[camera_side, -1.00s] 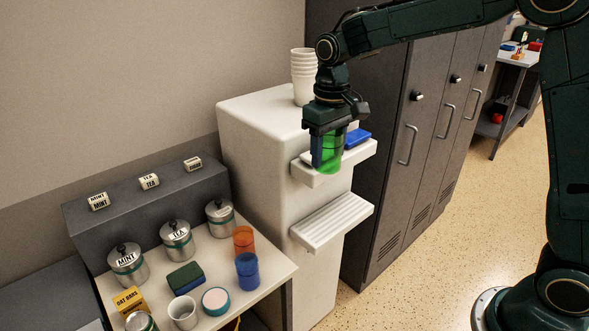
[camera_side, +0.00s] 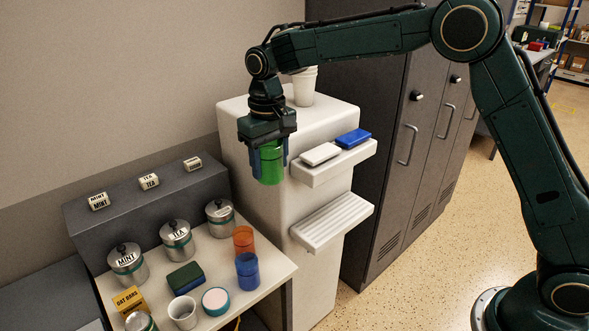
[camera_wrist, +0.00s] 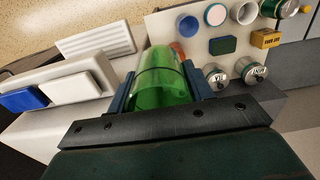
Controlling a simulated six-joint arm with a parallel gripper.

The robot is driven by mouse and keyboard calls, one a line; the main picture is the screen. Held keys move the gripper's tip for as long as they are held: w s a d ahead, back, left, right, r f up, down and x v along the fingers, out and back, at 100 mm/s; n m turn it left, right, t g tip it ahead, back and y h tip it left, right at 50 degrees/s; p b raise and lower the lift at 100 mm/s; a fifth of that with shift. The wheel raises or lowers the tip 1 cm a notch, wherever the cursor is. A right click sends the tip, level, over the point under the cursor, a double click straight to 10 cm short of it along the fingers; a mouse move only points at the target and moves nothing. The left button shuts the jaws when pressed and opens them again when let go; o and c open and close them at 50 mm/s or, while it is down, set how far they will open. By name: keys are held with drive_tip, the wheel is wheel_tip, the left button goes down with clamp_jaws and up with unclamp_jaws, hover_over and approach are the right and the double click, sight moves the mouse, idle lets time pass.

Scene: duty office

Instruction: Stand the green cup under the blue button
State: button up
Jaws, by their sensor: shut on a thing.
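The green cup (camera_side: 270,164) is see-through and hangs in my gripper (camera_side: 268,168), which is shut on it. In the side view it is in the air, left of the dispenser's button shelf and above the small table. The cup also shows between the two fingers in the wrist view (camera_wrist: 160,83). The blue button (camera_side: 353,138) sits on the dispenser's upper shelf, right of a white button (camera_side: 320,154). Both buttons show in the wrist view, the blue button (camera_wrist: 23,99) at the left edge. The ribbed lower shelf (camera_side: 332,221) is empty below the buttons.
The white dispenser (camera_side: 270,220) bears a stack of white cups (camera_side: 304,88) on top. The table (camera_side: 265,285) holds an orange cup (camera_side: 243,241), a blue cup (camera_side: 247,271), a sponge (camera_side: 185,278) and several lidded tins. Dark lockers (camera_side: 400,150) stand to the right.

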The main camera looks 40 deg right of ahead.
wheel_tip(320, 180, down, 25)
drive_tip(key=shift+f, duration=0.1)
idle(0.9)
drive_tip(key=shift+f, duration=2.05)
drive_tip(key=shift+f, duration=0.1)
drive_tip(key=o, duration=0.6)
drive_tip(key=shift+c, duration=0.2)
drive_tip(key=shift+o, duration=0.6)
